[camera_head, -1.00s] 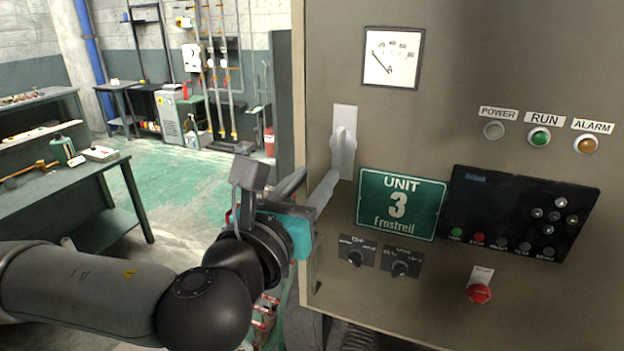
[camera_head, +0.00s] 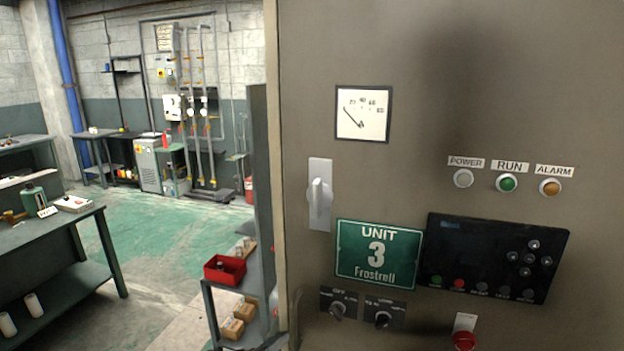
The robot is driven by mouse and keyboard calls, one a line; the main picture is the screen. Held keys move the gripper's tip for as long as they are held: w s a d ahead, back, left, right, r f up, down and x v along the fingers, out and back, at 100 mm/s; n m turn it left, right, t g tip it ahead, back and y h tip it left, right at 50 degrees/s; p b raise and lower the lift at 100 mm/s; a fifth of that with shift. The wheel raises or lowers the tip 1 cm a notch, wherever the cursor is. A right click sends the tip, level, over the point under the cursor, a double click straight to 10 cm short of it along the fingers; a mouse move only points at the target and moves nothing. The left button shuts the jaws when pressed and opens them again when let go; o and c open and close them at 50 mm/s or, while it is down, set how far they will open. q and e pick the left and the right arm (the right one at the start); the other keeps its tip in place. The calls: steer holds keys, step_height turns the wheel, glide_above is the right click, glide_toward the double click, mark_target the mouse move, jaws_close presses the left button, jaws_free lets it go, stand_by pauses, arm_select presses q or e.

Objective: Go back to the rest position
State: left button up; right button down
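Neither of my grippers shows in the head view. The grey cabinet (camera_head: 480,80) of Unit 3 fills the right side of the view. Its metal handle (camera_head: 319,198) sits upright on its plate at the cabinet's left edge, with nothing touching it. The green "Unit 3 Frostrell" sign (camera_head: 378,254) is to the lower right of the handle. The square gauge (camera_head: 362,114) is above it.
A low shelf cart (camera_head: 212,307) with a red bin (camera_head: 225,270) and small cardboard boxes (camera_head: 232,328) stands just left of the cabinet. A workbench (camera_head: 50,232) is at the left. The green floor (camera_head: 165,235) between bench and cart is clear.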

arm_select(q)
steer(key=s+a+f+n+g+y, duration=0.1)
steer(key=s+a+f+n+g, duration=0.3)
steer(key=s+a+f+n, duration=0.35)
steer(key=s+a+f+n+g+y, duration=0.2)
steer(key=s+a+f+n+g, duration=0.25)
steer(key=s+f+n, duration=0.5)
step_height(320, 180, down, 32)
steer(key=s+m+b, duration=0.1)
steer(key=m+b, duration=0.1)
steer(key=b, duration=0.9)
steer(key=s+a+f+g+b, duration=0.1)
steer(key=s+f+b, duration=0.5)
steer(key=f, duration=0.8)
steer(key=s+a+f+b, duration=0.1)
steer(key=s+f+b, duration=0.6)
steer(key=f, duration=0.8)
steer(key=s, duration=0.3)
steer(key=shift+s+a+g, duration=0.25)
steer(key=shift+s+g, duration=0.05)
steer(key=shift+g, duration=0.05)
